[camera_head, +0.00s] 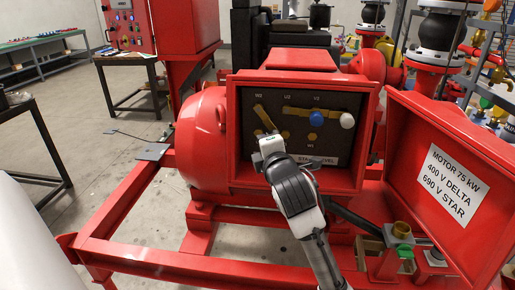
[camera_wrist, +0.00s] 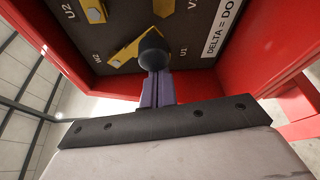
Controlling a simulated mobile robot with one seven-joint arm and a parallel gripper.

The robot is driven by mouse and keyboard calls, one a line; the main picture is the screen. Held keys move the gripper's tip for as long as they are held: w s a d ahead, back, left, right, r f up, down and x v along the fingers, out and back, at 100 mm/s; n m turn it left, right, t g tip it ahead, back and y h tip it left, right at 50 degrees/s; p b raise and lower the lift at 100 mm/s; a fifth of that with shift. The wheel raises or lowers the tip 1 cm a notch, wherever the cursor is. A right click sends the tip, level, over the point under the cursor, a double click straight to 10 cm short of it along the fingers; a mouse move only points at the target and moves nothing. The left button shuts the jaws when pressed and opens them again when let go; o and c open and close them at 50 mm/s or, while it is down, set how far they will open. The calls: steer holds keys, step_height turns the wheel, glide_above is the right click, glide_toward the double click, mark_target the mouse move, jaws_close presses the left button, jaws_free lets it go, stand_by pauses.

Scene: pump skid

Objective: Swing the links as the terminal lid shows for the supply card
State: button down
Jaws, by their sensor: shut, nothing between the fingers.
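The open red terminal box (camera_head: 233,165) has a dark panel (camera_head: 335,150) with brass links. One brass link (camera_head: 261,113) slants at the panel's upper left. A blue knob (camera_head: 316,118) and a white knob (camera_head: 347,120) sit to the right; brass shows beside the blue one. My gripper (camera_head: 267,138) is shut and empty at the panel's lower left. In the wrist view its fingertips (camera_wrist: 157,76) are at a dark round knob (camera_wrist: 153,50) on a slanted brass link (camera_wrist: 124,52); I cannot tell whether they touch. The open lid (camera_head: 420,140) reads "MOTOR 75 KW, 400 V DELTA, 690 V STAR".
A strip on the panel starts "DELTA = DO" (camera_wrist: 222,28); my gripper partly covers its lettering in the head view. The box's red walls stand close around my gripper. A red cabinet (camera_head: 130,25) stands at the back left. Red skid rails (camera_head: 120,205) cross the front left.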

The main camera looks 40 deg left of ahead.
steer(key=w+d+r+n+h+p, duration=0.1)
steer(key=w+d+r+n+h, duration=0.1)
steer(key=n, duration=0.6)
steer(key=shift+d+r+h, duration=0.7)
steer(key=shift+r+h, duration=0.5)
steer(key=shift+r, duration=0.05)
steer(key=shift+w+r, duration=0.1)
steer(key=shift+r+p, duration=0.1)
steer(key=shift+p, duration=0.25)
